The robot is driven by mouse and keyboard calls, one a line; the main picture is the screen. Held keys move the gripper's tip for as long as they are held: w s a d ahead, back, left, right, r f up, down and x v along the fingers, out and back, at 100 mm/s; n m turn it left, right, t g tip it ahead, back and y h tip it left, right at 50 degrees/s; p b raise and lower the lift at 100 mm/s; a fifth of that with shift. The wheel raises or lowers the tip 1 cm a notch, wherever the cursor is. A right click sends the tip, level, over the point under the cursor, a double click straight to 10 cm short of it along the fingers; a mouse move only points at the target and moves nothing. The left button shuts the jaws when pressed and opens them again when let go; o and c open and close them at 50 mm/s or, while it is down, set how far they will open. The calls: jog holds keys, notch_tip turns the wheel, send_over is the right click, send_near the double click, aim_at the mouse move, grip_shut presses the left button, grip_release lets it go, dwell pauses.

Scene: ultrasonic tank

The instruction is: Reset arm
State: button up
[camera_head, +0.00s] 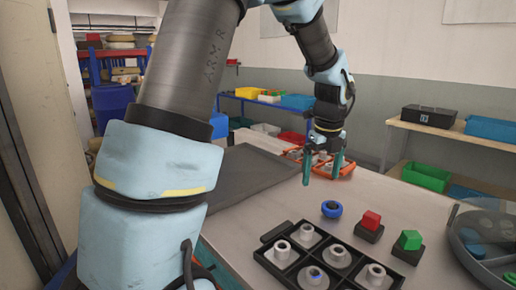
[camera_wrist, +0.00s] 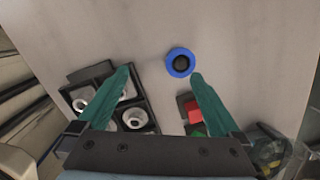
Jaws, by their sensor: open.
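My gripper (camera_head: 323,172) hangs from my raised arm above the table, its two teal fingers spread apart. In the wrist view the fingers (camera_wrist: 162,77) are wide open with nothing between their tips. A blue ring-shaped part with a dark centre (camera_head: 331,209) lies on the table below the gripper. It also shows in the wrist view (camera_wrist: 181,63), ahead of and between the fingertips, apart from them.
A black tray (camera_head: 268,266) holds several grey cylindrical parts. A red block (camera_head: 371,219) and a green block (camera_head: 410,240) sit on dark bases to its right. A round clear-walled tank (camera_head: 466,245) stands at the right edge. An orange tray (camera_head: 347,169) lies behind the gripper.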

jog(key=s+a+f+n, duration=0.1)
jog(key=s+a+n, duration=0.2)
jog(key=a+n, duration=0.6)
jog(key=s+a+f+n, duration=0.1)
jog(key=s+a+n, duration=0.2)
jog(key=a+n, duration=0.5)
jog(key=s+a+f+n, duration=0.2)
jog(key=a+n, duration=0.7)
jog(key=n, duration=0.5)
jog(key=shift+s+a+n, duration=0.3)
jog(key=shift+s, duration=0.4)
